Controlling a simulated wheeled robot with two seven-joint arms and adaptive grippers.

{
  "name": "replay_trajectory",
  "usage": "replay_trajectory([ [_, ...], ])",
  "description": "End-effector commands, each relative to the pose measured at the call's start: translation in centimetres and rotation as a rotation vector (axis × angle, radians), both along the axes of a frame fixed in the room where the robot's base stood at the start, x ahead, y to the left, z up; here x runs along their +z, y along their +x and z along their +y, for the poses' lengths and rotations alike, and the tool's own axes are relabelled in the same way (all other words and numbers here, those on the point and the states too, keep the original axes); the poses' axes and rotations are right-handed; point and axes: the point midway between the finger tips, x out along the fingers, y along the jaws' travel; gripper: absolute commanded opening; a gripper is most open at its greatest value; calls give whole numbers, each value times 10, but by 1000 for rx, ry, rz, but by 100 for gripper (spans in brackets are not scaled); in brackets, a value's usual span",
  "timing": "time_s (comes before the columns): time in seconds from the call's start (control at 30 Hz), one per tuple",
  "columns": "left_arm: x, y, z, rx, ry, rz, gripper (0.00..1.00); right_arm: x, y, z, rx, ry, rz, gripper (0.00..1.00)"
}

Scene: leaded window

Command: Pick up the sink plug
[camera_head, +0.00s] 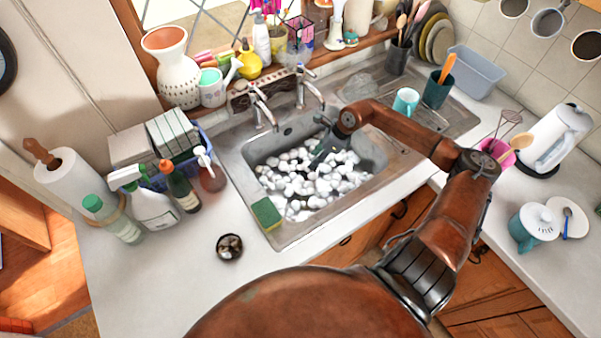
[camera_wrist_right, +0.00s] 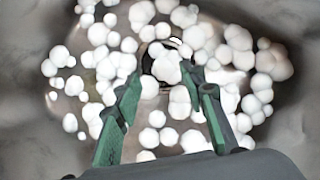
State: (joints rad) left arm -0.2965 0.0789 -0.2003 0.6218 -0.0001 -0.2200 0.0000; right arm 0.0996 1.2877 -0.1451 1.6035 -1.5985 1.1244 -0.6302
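The sink basin (camera_head: 285,222) holds many white foam bubbles (camera_head: 312,185). In the right wrist view, a dark round rim with a greyish middle (camera_wrist_right: 182,47) shows among the bubbles at the basin floor; it may be the sink plug or the drain, I cannot tell which, as foam covers much of it. My right gripper (camera_head: 322,150) reaches down into the sink from the right. My left gripper is not in view.
Two taps (camera_head: 300,88) stand behind the basin. A sponge (camera_head: 267,214) lies on its front left corner. Spray bottles (camera_head: 150,205) stand left; a teal mug (camera_head: 405,101) stands right. The front left counter is mostly clear.

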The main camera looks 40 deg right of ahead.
Motion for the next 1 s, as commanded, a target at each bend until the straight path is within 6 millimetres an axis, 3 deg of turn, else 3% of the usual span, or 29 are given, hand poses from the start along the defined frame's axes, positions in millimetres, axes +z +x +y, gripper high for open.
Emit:
replay_trajectory([
  [0.13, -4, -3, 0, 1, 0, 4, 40, -12, 1, -8, 14, -38, 25, 38],
  [0.63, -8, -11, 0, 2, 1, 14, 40, -67, 20, 14, 13, -33, 24, 38],
  [1.0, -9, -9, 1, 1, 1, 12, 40, -73, 21, 15, 11, -35, 24, 34],
])
